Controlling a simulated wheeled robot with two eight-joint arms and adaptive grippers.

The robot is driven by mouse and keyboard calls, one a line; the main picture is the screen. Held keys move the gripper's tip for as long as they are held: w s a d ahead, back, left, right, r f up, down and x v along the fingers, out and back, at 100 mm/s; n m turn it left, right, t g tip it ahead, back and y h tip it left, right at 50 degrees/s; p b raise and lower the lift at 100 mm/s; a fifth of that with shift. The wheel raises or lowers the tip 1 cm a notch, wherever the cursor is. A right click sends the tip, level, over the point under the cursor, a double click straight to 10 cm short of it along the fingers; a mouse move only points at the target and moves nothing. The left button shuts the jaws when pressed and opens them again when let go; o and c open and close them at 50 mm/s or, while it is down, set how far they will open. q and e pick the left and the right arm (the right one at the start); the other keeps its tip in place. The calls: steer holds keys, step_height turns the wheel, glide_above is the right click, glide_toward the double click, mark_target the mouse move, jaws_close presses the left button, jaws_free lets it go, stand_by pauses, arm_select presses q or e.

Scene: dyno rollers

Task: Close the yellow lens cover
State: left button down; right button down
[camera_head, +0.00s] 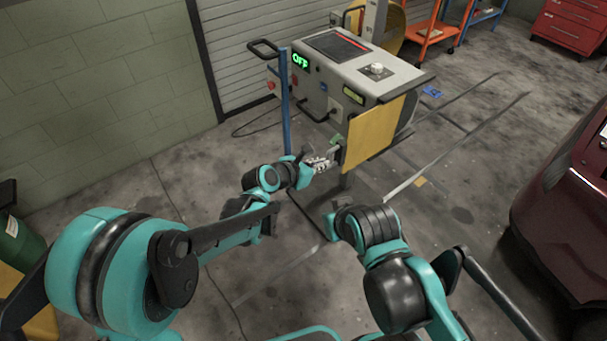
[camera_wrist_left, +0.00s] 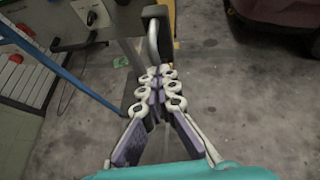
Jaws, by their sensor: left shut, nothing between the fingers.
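The yellow lens cover (camera_head: 372,135) is a flat panel standing out at the near right end of the grey machine (camera_head: 335,85). My left gripper (camera_head: 333,158) is shut and empty, close to the lower left edge of the cover. In the left wrist view its fingers (camera_wrist_left: 158,85) are together, just below a grey curved handle (camera_wrist_left: 153,42) on a dark edge. I cannot tell whether the fingertips touch the handle. My right arm reaches in from the lower right, but its gripper does not show.
A blue post (camera_head: 285,100) stands left of the machine, close to my left wrist. A dark red car (camera_head: 560,200) is at the right. An orange cart (camera_head: 430,35) and a red tool chest (camera_head: 570,28) are at the back. The floor between machine and car is open.

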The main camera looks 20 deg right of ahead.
mark_target(361, 143)
arm_select(q)
steer(key=w+d, duration=0.1)
steer(key=d, duration=0.3)
steer(key=w+d, duration=0.2)
steer(key=d, duration=0.2)
steer(key=w+d, duration=0.1)
steer(key=d, duration=0.3)
steer(key=shift+w+d, duration=0.2)
steer(key=shift+w, duration=0.05)
steer(key=shift+w+d, duration=0.1)
steer(key=shift+d, duration=0.1)
arm_select(e)
steer(key=shift+a, duration=0.15)
arm_select(q)
steer(key=shift+r, duration=0.1)
